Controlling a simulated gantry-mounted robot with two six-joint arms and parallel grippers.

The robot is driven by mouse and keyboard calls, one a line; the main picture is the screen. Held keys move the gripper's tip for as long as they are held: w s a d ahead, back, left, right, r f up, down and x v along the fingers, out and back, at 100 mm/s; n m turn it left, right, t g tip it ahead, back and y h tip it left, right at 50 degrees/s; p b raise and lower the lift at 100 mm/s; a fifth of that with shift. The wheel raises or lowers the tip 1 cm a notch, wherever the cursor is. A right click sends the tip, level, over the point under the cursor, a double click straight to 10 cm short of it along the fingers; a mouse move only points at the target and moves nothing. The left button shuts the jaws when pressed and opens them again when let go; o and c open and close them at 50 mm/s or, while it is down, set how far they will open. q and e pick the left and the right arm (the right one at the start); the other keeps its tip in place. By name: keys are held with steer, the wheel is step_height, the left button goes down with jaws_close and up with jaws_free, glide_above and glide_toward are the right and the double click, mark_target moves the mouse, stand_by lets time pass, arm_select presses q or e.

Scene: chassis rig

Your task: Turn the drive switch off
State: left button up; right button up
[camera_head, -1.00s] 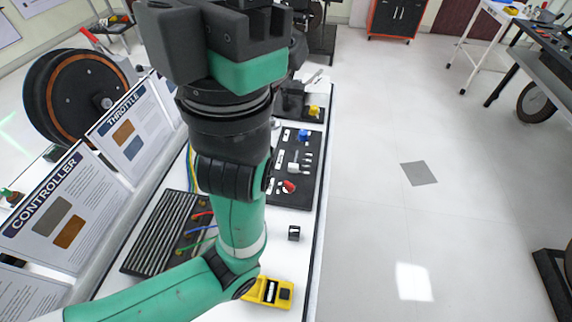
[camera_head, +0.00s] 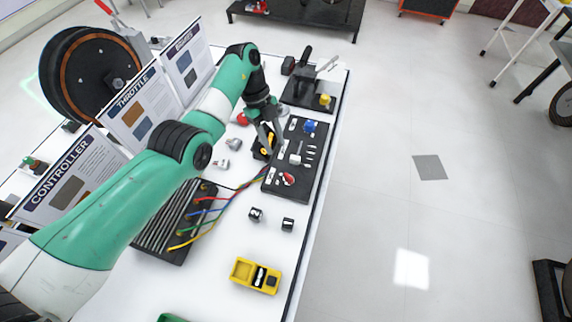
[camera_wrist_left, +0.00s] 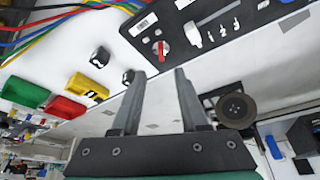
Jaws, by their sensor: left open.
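A black control panel (camera_head: 277,191) lies on the white bench and also shows in the left wrist view (camera_wrist_left: 190,40). It carries a red knob (camera_head: 288,178), a blue knob (camera_head: 308,127) and small pale switches (camera_head: 296,157). I cannot read which one is labelled drive. In the left wrist view the red knob (camera_wrist_left: 161,48) points roughly up and down in the picture, on a pale round base. My left gripper (camera_head: 271,150) is over the panel's left edge; in the wrist view its fingers (camera_wrist_left: 159,74) are apart and empty, short of the red knob. My right gripper is not in view.
Coloured wires run from a finned controller block (camera_head: 178,222) to the panel. Two small black blocks (camera_head: 288,224) and a yellow bin (camera_head: 255,276) stand nearer. A pedal unit (camera_head: 305,90) stands beyond the panel. Sign boards line the left. Open floor lies right of the bench.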

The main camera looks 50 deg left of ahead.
mark_target(287, 174)
arm_select(q)
steer(key=b+x, duration=0.4)
steer(key=x, duration=0.8)
steer(key=shift+d+r, duration=0.1)
steer(key=shift+d, duration=0.05)
steer(key=shift+w, duration=0.1)
jaws_close()
